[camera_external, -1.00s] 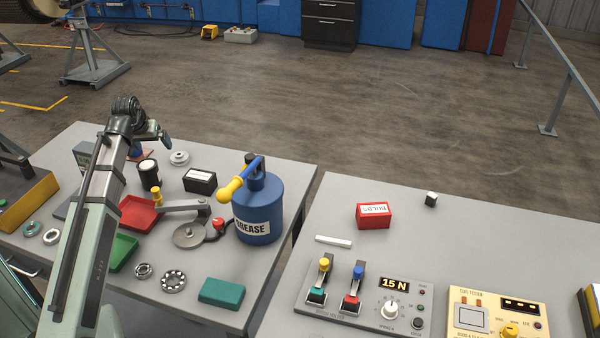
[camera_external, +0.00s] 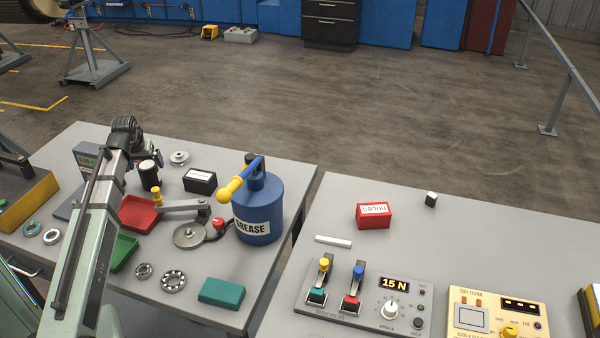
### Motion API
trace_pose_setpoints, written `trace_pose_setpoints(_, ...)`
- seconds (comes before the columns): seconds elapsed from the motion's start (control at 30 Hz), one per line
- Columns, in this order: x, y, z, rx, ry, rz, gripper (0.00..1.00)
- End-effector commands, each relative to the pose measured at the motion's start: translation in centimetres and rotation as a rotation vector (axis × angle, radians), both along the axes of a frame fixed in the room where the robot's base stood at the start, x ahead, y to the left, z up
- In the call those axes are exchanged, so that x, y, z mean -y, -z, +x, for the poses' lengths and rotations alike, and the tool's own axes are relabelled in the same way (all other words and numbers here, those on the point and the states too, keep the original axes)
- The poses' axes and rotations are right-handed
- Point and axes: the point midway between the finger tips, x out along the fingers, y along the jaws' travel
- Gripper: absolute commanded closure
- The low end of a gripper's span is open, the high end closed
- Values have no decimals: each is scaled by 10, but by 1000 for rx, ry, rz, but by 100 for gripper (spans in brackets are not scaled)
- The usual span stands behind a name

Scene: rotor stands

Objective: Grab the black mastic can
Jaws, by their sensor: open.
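The black mastic can (camera_external: 150,177), a small dark cylinder with a pale top, stands upright on the left table near its back. My gripper (camera_external: 155,153) is at the end of my arm, just behind and above the can in the picture. My wrist partly hides it, and its fingertips are small and hard to make out. It is open, and the can stands outside any visible grip. I cannot tell whether they touch.
A black labelled box (camera_external: 200,180) and a grey pulley-like part (camera_external: 180,158) are right of the can. A red tray (camera_external: 138,213) lies in front. A blue grease can (camera_external: 258,210) stands further right. Bare tabletop lies behind the box.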

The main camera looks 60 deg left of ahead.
Motion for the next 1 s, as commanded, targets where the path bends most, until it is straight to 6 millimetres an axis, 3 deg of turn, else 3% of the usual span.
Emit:
trace_pose_setpoints(0.33,-7,11,1,0,0,-1,0)
trace_pose_setpoints(0.7,-26,46,5,1,0,0,0)
trace_pose_setpoints(1.0,-27,50,5,1,0,1,1)
